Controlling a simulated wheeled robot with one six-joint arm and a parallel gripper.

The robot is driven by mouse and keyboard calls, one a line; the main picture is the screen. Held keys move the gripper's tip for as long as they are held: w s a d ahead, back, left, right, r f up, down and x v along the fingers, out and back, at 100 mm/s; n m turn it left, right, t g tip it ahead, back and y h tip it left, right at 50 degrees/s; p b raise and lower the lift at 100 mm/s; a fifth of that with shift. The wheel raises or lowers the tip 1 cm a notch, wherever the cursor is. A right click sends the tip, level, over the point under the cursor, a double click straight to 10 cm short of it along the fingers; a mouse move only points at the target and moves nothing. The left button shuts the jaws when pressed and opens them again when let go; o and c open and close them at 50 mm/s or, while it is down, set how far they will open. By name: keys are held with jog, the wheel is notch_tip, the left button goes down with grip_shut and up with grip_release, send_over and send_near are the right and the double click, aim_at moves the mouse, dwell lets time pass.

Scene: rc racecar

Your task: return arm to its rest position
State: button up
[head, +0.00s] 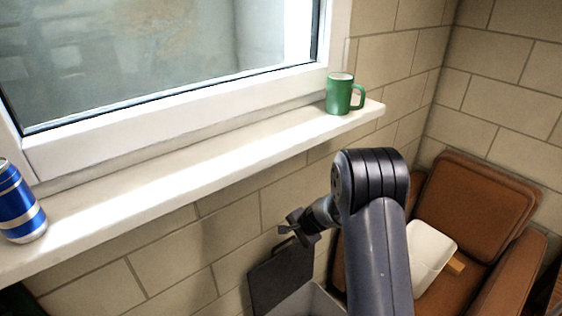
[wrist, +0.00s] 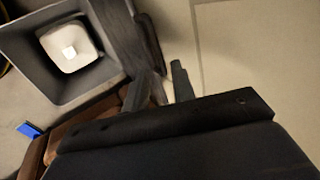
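My arm (head: 378,240) rises from the bottom of the head view, bends at a dark elbow, and reaches left and down. My gripper (head: 297,228) hangs below the window sill, in front of the brick wall. In the wrist view my gripper (wrist: 159,86) shows two dark fingers with a gap between them. It is open, and I see nothing held in it.
A green mug (head: 339,94) stands at the sill's (head: 165,172) right end, a blue can (head: 20,205) at its left. A dark panel (head: 279,277) and grey bin (head: 309,302) are below my gripper.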

aim_at(284, 242)
jog(key=p+x, duration=0.1)
jog(key=x, duration=0.9)
jog(key=shift+s+f+p, duration=0.1)
jog(key=shift+p, duration=0.25)
jog(key=shift+s+d, duration=0.1)
